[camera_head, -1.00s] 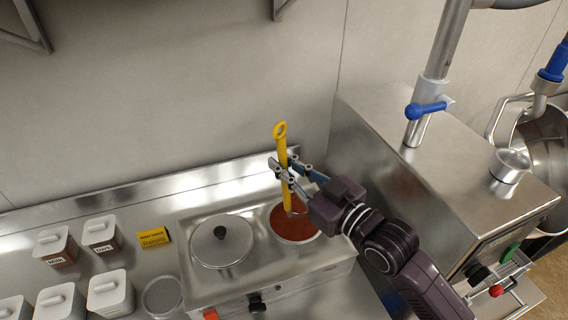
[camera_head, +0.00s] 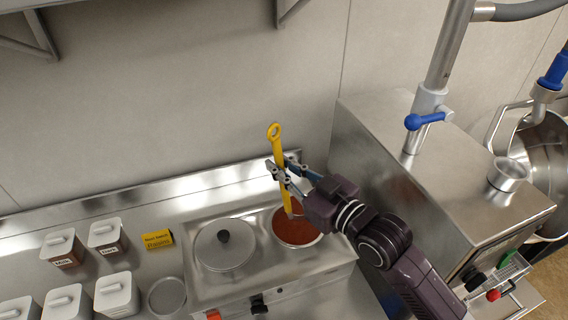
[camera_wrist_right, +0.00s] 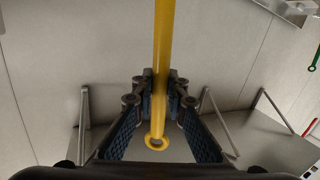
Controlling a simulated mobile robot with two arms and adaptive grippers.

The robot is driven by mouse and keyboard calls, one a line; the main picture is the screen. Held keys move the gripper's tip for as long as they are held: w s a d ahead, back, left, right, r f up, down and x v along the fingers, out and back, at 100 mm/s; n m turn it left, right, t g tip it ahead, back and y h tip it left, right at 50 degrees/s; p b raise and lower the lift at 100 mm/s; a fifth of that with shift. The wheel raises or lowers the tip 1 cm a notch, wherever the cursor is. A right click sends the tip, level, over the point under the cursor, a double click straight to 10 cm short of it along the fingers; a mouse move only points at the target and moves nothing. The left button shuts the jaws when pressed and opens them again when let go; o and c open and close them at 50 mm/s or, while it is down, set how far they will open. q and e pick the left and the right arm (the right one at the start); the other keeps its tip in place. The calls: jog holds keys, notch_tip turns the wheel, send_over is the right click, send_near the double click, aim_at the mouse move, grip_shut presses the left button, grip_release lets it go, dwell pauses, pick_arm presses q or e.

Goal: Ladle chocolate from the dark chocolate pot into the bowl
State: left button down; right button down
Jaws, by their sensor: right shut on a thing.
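My right gripper (camera_head: 284,172) is shut on the yellow handle of the ladle (camera_head: 275,152). The ladle stands a little tilted, its ring end up and its lower end over or in the open pot of chocolate (camera_head: 298,231). Its bowl end is hard to make out. In the right wrist view the yellow handle (camera_wrist_right: 163,60) runs between the fingers of my right gripper (camera_wrist_right: 158,100), with the ring near the bottom. My left gripper is out of view.
A lidded pot (camera_head: 224,246) sits left of the open one in the same steel warmer. Several white canisters (camera_head: 62,247) and a yellow sign (camera_head: 158,239) stand further left. The steel machine (camera_head: 400,180) with its pipe rises close to the right of my arm.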

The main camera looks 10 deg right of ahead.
jog(key=shift+w+a+r+p, duration=0.15)
jog(key=shift+w+a+p, duration=0.25)
jog(key=shift+p, duration=0.1)
jog(key=shift+w+a+f+g+h, duration=0.25)
jog(key=shift+w+a+g+h, duration=0.25)
jog(key=shift+w+a+g, duration=0.3)
dwell(1.4)
jog(key=shift+s+d+t+b, duration=0.4)
jog(key=shift+d+b, duration=0.1)
jog(key=shift+b, duration=0.45)
jog(key=shift+s+d+r+t+y+b, duration=0.15)
jog(key=shift+s+d+t+y+b, duration=0.8)
jog(key=shift+b, duration=1.25)
jog(key=shift+s+d+g+h, duration=0.25)
jog(key=shift+s, duration=0.1)
jog(key=shift+r, duration=0.2)
